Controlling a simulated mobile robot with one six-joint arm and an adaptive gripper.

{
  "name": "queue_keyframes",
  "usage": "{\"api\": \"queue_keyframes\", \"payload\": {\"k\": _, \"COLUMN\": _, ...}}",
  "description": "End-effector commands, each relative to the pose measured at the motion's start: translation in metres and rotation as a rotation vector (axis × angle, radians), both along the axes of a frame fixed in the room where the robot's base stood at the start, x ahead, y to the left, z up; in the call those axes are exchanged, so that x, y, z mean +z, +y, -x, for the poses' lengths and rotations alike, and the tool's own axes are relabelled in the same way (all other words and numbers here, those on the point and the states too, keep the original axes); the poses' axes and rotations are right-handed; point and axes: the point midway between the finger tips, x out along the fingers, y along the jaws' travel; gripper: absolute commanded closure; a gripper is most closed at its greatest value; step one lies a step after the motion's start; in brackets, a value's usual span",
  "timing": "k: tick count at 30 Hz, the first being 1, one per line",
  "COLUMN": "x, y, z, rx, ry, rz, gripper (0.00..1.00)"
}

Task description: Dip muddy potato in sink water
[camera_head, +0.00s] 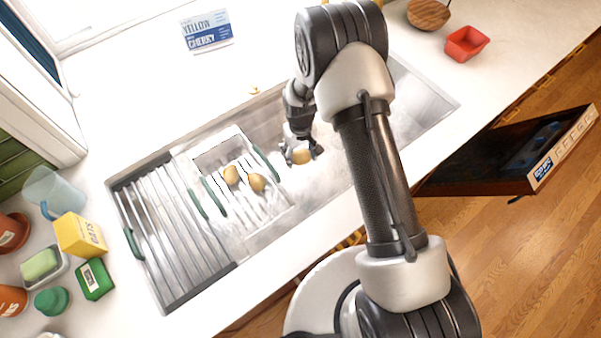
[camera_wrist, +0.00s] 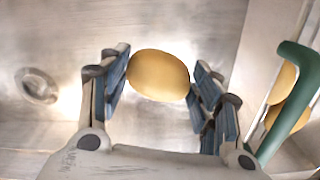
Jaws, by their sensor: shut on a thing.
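A yellow-brown potato (camera_wrist: 158,75) is between the blue-padded fingers of my gripper (camera_wrist: 160,92), which is shut on it. In the head view, the same potato (camera_head: 302,157) shows at the tip of my gripper (camera_head: 300,150), over the metal sink (camera_head: 420,92). No mud can be made out on it. Two more potatoes, one at the left (camera_head: 231,175) and one at the right (camera_head: 257,183), lie in a wire basket with green handles (camera_head: 266,162). I cannot tell how deep any water is, or whether the held potato touches it.
A slatted drying rack (camera_head: 175,225) covers the sink's left end. A drain (camera_wrist: 38,86) shows in the wrist view. A yellow box (camera_head: 80,235), a green box (camera_head: 95,279) and a sponge (camera_head: 40,265) stand at the left. A red bowl (camera_head: 466,43) stands at the right.

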Motion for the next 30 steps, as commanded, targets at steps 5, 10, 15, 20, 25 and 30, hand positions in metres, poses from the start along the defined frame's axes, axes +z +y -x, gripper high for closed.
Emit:
{"api": "queue_keyframes", "payload": {"k": 5, "x": 0.018, "y": 0.000, "z": -0.001, "rx": 0.000, "ry": -0.002, "rz": -0.001, "gripper": 0.69}}
{"api": "queue_keyframes", "payload": {"k": 10, "x": 0.031, "y": 0.000, "z": -0.001, "rx": 0.000, "ry": -0.002, "rz": -0.001, "gripper": 0.69}}
{"api": "queue_keyframes", "payload": {"k": 15, "x": 0.045, "y": 0.000, "z": -0.001, "rx": 0.000, "ry": -0.002, "rz": -0.001, "gripper": 0.69}}
{"api": "queue_keyframes", "payload": {"k": 20, "x": 0.057, "y": 0.000, "z": -0.001, "rx": 0.000, "ry": -0.002, "rz": -0.001, "gripper": 0.69}}
{"api": "queue_keyframes", "payload": {"k": 25, "x": 0.071, "y": 0.000, "z": -0.001, "rx": 0.000, "ry": -0.002, "rz": -0.001, "gripper": 0.69}}
{"api": "queue_keyframes", "payload": {"k": 30, "x": 0.085, "y": 0.000, "z": -0.001, "rx": 0.000, "ry": -0.002, "rz": -0.001, "gripper": 0.69}}
